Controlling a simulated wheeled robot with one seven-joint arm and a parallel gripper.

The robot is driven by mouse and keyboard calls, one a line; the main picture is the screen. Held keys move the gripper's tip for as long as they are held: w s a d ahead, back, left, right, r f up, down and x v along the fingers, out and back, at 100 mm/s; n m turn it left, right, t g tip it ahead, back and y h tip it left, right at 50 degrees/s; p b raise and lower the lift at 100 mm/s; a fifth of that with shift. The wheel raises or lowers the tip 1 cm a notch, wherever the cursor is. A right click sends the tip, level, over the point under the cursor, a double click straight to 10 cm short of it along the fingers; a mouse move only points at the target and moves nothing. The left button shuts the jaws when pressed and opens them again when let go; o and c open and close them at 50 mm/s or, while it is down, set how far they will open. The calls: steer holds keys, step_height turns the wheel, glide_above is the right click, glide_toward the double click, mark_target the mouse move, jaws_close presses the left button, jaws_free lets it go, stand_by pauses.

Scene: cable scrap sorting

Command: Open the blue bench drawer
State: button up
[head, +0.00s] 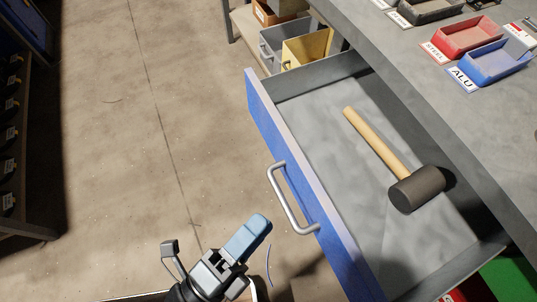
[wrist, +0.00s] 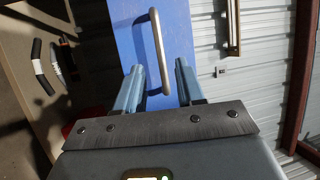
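The blue bench drawer (head: 262,105) is pulled well out from under the grey bench in the head view, and its inside is in plain sight. Its silver bar handle (head: 281,196) is on the blue front. My gripper (head: 254,230) is just left of and below the handle, with a gap between them in the head view. In the wrist view the gripper (wrist: 158,68) is open, its two light-blue fingers apart and empty. The handle (wrist: 154,30) shows past and between the fingertips there, on the blue front (wrist: 125,35).
A mallet (head: 378,143) with a wooden shaft lies in the drawer. On the bench (head: 410,75) are a red tray (head: 468,38) and a blue tray (head: 495,63) labelled ALU. Grey and yellow bins (head: 309,47) stand behind. The floor (head: 130,150) left of the drawer is mostly clear.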

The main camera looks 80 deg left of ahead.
steer(key=shift+v, duration=1.65)
